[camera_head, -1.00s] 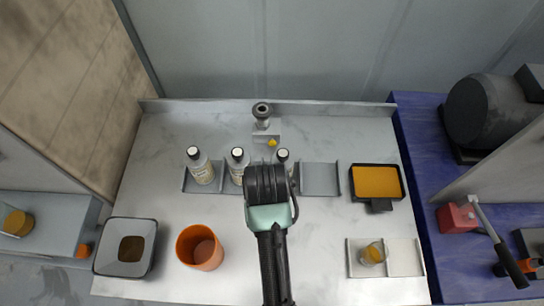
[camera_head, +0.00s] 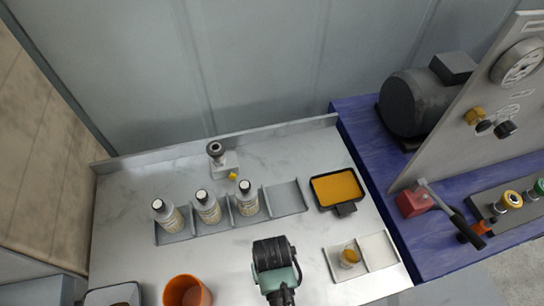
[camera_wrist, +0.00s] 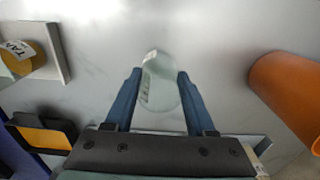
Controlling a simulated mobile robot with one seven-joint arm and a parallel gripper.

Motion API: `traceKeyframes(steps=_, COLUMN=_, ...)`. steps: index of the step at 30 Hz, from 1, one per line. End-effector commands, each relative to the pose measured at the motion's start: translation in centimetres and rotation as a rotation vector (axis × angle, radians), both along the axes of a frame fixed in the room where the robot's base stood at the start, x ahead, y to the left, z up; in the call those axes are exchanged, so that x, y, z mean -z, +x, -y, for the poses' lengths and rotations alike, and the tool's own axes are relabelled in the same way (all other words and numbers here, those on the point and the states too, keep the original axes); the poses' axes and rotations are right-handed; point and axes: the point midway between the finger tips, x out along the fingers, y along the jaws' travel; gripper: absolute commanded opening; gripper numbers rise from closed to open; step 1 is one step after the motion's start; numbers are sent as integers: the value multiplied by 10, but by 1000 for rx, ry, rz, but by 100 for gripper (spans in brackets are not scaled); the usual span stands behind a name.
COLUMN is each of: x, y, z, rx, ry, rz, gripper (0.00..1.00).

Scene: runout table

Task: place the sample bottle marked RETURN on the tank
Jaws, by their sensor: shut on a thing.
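My gripper (camera_wrist: 160,88) is shut on a clear glass sample bottle (camera_wrist: 160,98) in the wrist view. The bottle has a pale label whose print I cannot read. In the head view my gripper (camera_head: 276,268) is over the bare table in front of the bottle rack, and it hides the held bottle. A jar with amber contents (camera_head: 349,256) stands in the left compartment of a pale two-part tray (camera_head: 378,250), right of my gripper. The right compartment is empty. In the wrist view, a label by that jar (camera_wrist: 17,62) reads "TAN", partly cut off.
Three black-capped bottles (camera_head: 207,207) stand in a rack (camera_head: 288,197) whose right slot is empty. A black pan with orange contents (camera_head: 337,188) lies behind the pale tray. An orange cup (camera_head: 186,291) stands front left. A small post fixture (camera_head: 217,155) stands behind the rack.

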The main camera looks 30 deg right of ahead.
Motion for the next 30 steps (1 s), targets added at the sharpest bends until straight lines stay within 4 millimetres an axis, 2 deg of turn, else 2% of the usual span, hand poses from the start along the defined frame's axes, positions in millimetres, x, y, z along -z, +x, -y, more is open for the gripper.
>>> traceKeyframes(steps=12, x=6, y=0, z=0, rx=0, ry=0, rz=1, gripper=2)
traceKeyframes(steps=13, x=5, y=0, z=0, rx=0, ry=0, rz=1, gripper=61)
traceKeyframes(steps=17, x=5, y=1, z=0, rx=0, ry=0, rz=1, gripper=84)
traceKeyframes(steps=26, x=4, y=1, z=0, rx=0, ry=0, rz=1, gripper=85)
traceKeyframes(steps=30, x=-6, y=1, z=0, rx=0, ry=-1, rz=4, gripper=85)
